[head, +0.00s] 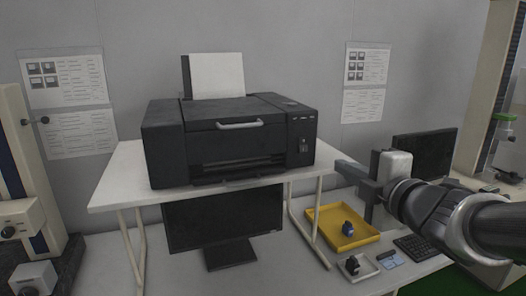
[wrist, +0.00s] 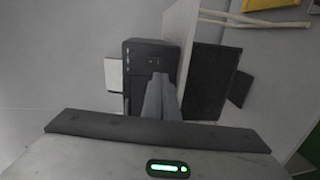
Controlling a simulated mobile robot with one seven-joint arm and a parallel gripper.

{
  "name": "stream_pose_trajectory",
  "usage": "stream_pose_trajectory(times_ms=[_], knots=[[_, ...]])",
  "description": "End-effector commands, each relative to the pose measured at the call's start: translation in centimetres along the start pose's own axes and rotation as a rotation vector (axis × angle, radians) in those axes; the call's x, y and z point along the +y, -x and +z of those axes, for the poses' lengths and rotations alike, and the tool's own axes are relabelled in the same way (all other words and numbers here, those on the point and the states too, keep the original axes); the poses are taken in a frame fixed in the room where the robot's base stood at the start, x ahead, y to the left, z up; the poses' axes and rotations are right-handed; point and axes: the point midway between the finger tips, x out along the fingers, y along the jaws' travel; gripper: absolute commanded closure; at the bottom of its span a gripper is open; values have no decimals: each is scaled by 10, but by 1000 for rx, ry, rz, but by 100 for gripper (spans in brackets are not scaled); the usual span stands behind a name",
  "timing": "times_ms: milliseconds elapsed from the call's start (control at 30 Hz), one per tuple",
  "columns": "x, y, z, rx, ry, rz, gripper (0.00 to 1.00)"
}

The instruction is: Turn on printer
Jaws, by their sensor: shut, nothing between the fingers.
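The black printer (head: 230,140) stands on a white raised shelf, with a white sheet (head: 217,76) upright at its back. Its front right has a small panel (head: 304,146) with a row of small marks above it. My gripper (head: 342,168) is to the right of the printer, its fingers pointing left towards the printer's right front corner. A gap seems to remain, but contact is hard to judge. In the wrist view the fingers (wrist: 160,78) are together and empty, in front of the printer (wrist: 145,55), and hide part of it.
The white shelf (head: 115,190) carries the printer above a lower bench. A dark monitor (head: 225,220) stands under it. A yellow tray (head: 330,240) with a small blue and dark item, a keyboard (head: 415,246) and another monitor (head: 425,155) are at right. Posters hang on the wall.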

Motion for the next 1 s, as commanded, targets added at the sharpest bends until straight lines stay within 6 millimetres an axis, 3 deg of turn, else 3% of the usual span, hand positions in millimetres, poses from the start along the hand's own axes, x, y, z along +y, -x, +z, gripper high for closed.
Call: stream_pose_trajectory(times_ms=[567, 767, 1000], knots=[[-4, -4, -9, 59, 52, 10, 100], [-5, -31, -11, 60, 50, 6, 100], [-4, -83, -14, 60, 50, 6, 100]])
